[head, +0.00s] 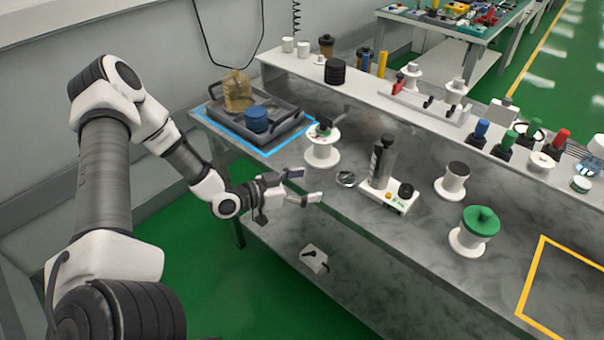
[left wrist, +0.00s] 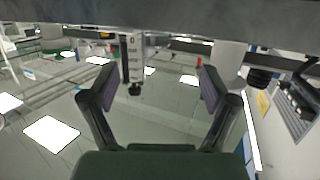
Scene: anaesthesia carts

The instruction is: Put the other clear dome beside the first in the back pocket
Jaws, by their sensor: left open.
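A small clear, round thing (head: 346,178), which looks like a clear dome, stands on the grey table between a white spool and a white-based device. My left gripper (head: 304,186) is open and empty, to the left of it, near the table's front edge. In the left wrist view, both fingers of the left gripper (left wrist: 155,88) are spread with nothing between them. A dark grey tray (head: 285,134) sits on a blue-outlined area at the table's left end. It holds a blue round piece (head: 257,119) and an amber piece (head: 238,92). I cannot make out a clear dome in it.
A white spool (head: 322,150) stands close behind the gripper. The white-based device (head: 388,195) with a dark upright cylinder is to the right. A green-topped spool (head: 478,225) stands farther right. A raised white shelf (head: 290,66) with bottles runs along the back.

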